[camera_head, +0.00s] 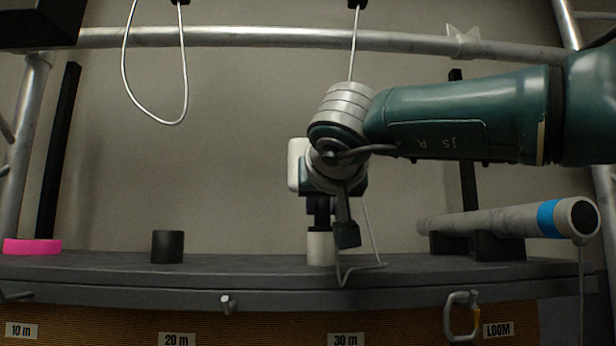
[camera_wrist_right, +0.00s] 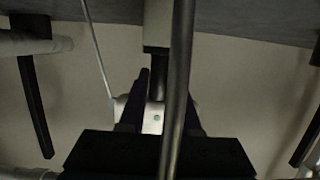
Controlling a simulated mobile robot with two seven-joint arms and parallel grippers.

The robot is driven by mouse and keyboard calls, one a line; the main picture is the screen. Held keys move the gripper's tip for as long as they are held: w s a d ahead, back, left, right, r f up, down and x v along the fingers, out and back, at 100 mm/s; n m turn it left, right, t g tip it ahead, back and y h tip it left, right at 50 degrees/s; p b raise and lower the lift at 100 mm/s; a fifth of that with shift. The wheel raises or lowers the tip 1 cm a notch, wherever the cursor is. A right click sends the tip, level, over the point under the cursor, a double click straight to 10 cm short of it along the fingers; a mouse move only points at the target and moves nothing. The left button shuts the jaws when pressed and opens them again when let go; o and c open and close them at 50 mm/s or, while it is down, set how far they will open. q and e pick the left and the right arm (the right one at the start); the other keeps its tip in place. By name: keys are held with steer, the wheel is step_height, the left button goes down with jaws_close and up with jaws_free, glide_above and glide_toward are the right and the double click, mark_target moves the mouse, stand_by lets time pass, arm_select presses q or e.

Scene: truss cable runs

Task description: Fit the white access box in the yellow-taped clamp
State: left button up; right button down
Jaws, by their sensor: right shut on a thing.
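The white access box (camera_head: 297,165) shows in the head view at mid-picture, partly hidden behind my right wrist. My right gripper (camera_head: 335,178) is at it, and its fingers are mostly hidden there. In the right wrist view the box (camera_wrist_right: 152,118), with a small green dot, is between the dark fingers of my shut right gripper (camera_wrist_right: 163,92). A dark stem (camera_head: 320,210) runs down from the box to a pale cylinder (camera_head: 320,247) on the shelf; I cannot tell whether it sits inside. I cannot make out a yellow-taped clamp. My left gripper is out of view.
The grey shelf (camera_head: 230,264) carries a black cylinder (camera_head: 167,246), a pink ring (camera_head: 32,246) and a blue-banded tube (camera_head: 500,222) on black blocks. A cable loop (camera_head: 155,118) hangs at upper left. A truss tube (camera_head: 260,37) crosses above. A carabiner (camera_head: 449,317) hangs in front.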

stand_by(0.3)
steer(key=c, duration=0.8)
jaws_free()
steer(key=shift+r, duration=0.1)
steer(key=shift+c, duration=0.2)
steer(key=shift+o, duration=1.4)
